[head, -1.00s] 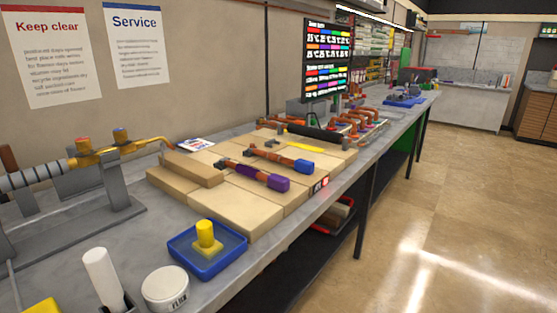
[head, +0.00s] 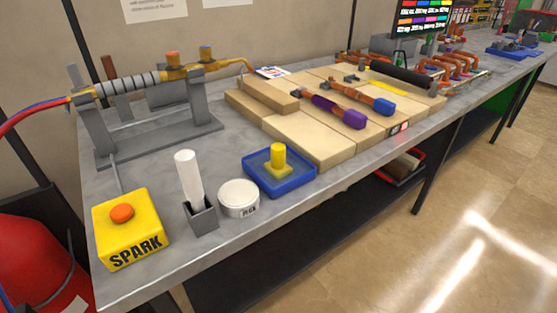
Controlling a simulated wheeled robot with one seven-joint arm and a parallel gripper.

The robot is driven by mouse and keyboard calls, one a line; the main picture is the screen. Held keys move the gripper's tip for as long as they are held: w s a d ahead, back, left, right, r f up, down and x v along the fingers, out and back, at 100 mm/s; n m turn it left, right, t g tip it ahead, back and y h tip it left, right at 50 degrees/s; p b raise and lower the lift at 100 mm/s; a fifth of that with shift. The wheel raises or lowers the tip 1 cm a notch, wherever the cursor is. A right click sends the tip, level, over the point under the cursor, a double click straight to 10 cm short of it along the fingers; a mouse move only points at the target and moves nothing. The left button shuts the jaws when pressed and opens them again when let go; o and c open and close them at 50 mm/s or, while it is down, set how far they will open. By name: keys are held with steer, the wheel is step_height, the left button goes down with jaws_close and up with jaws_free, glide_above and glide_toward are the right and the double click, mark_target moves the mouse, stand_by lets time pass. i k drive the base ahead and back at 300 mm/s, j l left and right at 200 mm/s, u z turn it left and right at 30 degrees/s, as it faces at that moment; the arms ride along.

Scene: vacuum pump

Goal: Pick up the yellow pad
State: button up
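A yellow piece (head: 278,160) stands upright in a shallow blue tray (head: 252,180) near the front edge of the grey workbench (head: 215,255). It has a round knob on a wider, flat yellow base, and looks like the yellow pad. A flat yellow strip (head: 387,87) also lies farther back on the tan boards. My gripper is not in view.
A white round tin (head: 239,198), a white cylinder in a grey holder (head: 200,215) and a yellow SPARK button box (head: 130,230) stand left of the tray. Tan boards (head: 310,135) with purple- and blue-handled tools (head: 350,118) lie behind it. A red cylinder (head: 40,260) stands lower left.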

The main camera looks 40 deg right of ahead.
mark_target(277, 168)
steer(key=u, duration=0.55)
steer(key=l+u, duration=0.75)
steer(key=u, duration=0.15)
steer(key=l+u, duration=0.45)
steer(key=k+j, duration=0.05)
steer(key=j, duration=0.05)
